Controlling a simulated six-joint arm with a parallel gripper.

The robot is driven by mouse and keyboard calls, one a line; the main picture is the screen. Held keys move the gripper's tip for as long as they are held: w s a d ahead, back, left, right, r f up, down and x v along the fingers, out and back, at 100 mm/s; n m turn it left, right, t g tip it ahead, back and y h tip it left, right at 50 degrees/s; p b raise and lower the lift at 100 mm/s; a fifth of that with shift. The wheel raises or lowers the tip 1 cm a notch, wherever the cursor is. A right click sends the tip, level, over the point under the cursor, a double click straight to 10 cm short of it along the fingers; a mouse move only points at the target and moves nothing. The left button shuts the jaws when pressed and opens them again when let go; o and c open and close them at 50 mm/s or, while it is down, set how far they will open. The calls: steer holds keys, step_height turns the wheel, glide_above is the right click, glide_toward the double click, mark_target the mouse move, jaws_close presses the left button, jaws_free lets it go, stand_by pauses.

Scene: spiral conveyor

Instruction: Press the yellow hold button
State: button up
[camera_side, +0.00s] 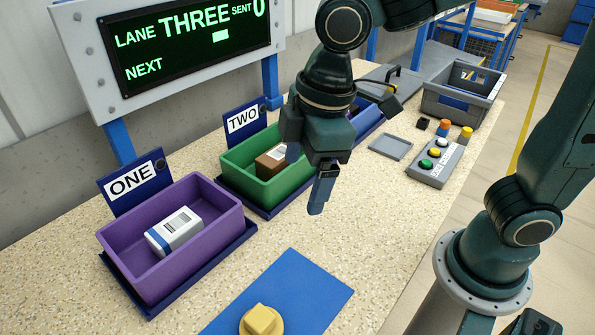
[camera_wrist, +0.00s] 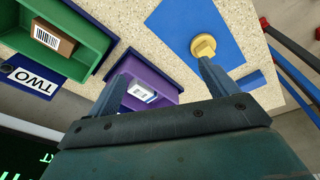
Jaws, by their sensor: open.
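A grey control box (camera_side: 436,164) stands on the right part of the table in the side view. The control box is not seen in that view.
A purple bin (camera_side: 225,219) holds a white box; a green bin (camera_side: 233,164) holds a brown box. A grey tray (camera_side: 390,146) and grey crate (camera_side: 482,105) are near the control box.

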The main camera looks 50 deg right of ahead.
steer(key=s+d+r+m+t, duration=0.1)
steer(key=s+d+m, duration=0.2)
steer(key=d, duration=0.3)
steer(key=s+d+r+m+t, duration=0.1)
steer(key=s+d+m, duration=0.2)
steer(key=d, duration=0.3)
steer(key=s+d+r+m+t+h, duration=0.1)
steer(key=s+d+m+t, duration=0.1)
steer(key=d+m, duration=0.3)
steer(key=shift+s+d+r, duration=0.3)
steer(key=shift+s+d, duration=0.1)
steer(key=shift+s, duration=0.35)
steer(key=shift+c, duration=0.3)
jaws_close()
